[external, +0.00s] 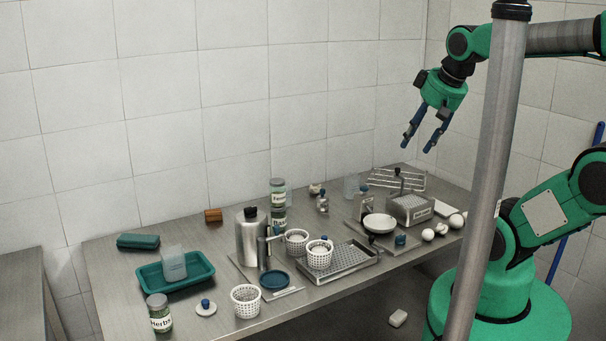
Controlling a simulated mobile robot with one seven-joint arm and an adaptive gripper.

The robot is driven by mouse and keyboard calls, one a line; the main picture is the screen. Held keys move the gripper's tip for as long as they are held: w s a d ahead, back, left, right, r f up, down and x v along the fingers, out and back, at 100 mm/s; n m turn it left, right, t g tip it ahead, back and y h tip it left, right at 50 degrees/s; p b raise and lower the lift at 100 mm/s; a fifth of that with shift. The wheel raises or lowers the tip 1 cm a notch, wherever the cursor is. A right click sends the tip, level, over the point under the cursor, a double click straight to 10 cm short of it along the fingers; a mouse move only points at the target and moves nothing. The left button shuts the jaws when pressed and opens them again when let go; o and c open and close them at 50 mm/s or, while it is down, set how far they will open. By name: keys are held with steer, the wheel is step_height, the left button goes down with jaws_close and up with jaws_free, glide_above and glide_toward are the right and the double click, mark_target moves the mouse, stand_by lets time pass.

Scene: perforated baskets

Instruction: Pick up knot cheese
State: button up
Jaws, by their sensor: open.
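No piece can be surely told as the knot cheese at this size. Small white rounded pieces (428,235) lie on the right part of the metal table, near its front edge. A small pale lump (315,189) lies at the back of the table and could also be cheese. My gripper (417,149) has blue fingers, spread apart and empty. It hangs pointing down, high above the right back of the table, well clear of everything on it.
White perforated baskets (246,301) stand mid-table, two by a metal drain tray (350,269). A teal tray (207,268) is left. A grey pole crosses the right foreground.

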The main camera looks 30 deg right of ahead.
steer(key=w+d+f+g+b, duration=0.1)
steer(key=w+d+f+g, duration=0.1)
steer(key=w+d+f, duration=0.5)
steer(key=w+d+f+g, duration=0.1)
steer(key=w+d+f, duration=0.35)
steer(key=d, duration=0.55)
steer(key=d+f+g+y+b, duration=0.1)
steer(key=d+f, duration=1.5)
steer(key=d, duration=0.1)
steer(key=shift+s+n+g+y, duration=0.15)
steer(key=shift+n+g+y, duration=0.15)
steer(key=shift+n+y, duration=0.1)
steer(key=shift+d, duration=0.1)
steer(key=b, duration=0.2)
glide_above(443, 225)
steer(key=shift+s+d+f, duration=0.1)
steer(key=shift+d+f, duration=0.05)
steer(key=shift+f, duration=1.25)
steer(key=shift+d+f, duration=0.15)
steer(key=shift+f, duration=1.3)
steer(key=shift+s+d+f, duration=0.1)
steer(key=shift+d+f, duration=0.05)
steer(key=shift+f, duration=1.25)
